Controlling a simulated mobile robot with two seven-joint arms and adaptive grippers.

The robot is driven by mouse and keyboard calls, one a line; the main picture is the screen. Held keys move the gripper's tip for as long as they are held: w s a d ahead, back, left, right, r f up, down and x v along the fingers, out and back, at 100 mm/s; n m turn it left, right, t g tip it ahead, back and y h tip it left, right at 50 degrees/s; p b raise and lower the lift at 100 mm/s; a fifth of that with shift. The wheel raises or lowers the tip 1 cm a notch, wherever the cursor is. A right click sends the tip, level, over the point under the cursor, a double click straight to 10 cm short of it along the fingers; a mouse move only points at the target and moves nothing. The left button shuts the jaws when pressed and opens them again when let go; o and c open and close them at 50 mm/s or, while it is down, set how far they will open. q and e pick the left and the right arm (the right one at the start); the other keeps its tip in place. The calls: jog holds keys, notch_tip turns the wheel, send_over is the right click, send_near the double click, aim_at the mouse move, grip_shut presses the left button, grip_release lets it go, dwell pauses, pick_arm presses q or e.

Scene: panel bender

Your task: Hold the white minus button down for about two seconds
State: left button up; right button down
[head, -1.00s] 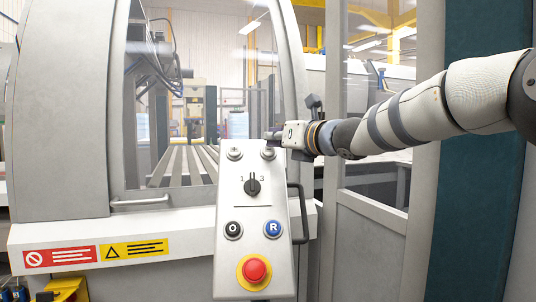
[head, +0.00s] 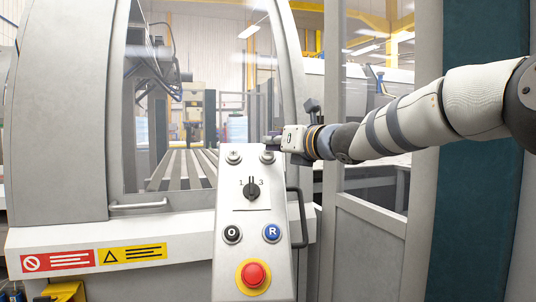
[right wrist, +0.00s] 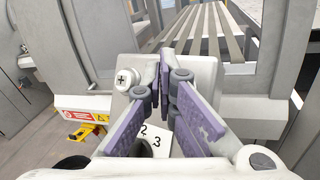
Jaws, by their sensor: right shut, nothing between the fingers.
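The grey control panel (head: 252,212) stands in the middle of the head view. Two light buttons sit side by side at its top. The left one shows as a white plus button (right wrist: 127,78) in the right wrist view. The right one, by its place the white minus button (head: 267,157), is partly covered by my gripper in the head view and hidden behind the fingers in the wrist view. My right gripper (head: 272,140) is shut and empty, its fingertips at the top edge of this button. I cannot tell whether they touch it. My left gripper is not in view.
Below are a black selector switch (head: 252,188), a black O button (head: 232,233), a blue R button (head: 272,232) and a red emergency stop (head: 253,273). A dark handle (head: 298,217) runs along the panel's right side. A machine window (head: 175,80) stands behind.

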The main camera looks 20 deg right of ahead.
jog(key=shift+f, duration=0.1)
dwell(0.4)
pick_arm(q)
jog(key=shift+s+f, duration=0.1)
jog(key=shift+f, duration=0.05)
pick_arm(e)
jog(key=shift+w+f, duration=0.2)
jog(key=shift+w, duration=0.15)
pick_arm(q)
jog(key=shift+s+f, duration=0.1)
pick_arm(e)
jog(key=shift+w+d+f, duration=0.15)
jog(key=shift+w+f, duration=0.15)
jog(key=shift+w, duration=0.05)
dwell(1.5)
jog(key=shift+s, duration=0.1)
dwell(0.4)
jog(key=shift+s+r, duration=0.55)
jog(key=shift+s, duration=0.05)
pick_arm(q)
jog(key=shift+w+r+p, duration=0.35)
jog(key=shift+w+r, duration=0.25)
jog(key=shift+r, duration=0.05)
pick_arm(e)
jog(key=s+r, duration=0.1)
jog(key=s, duration=0.1)
jog(key=s+a+r, duration=0.1)
jog(key=s+r, duration=0.1)
jog(key=shift+r, duration=0.1)
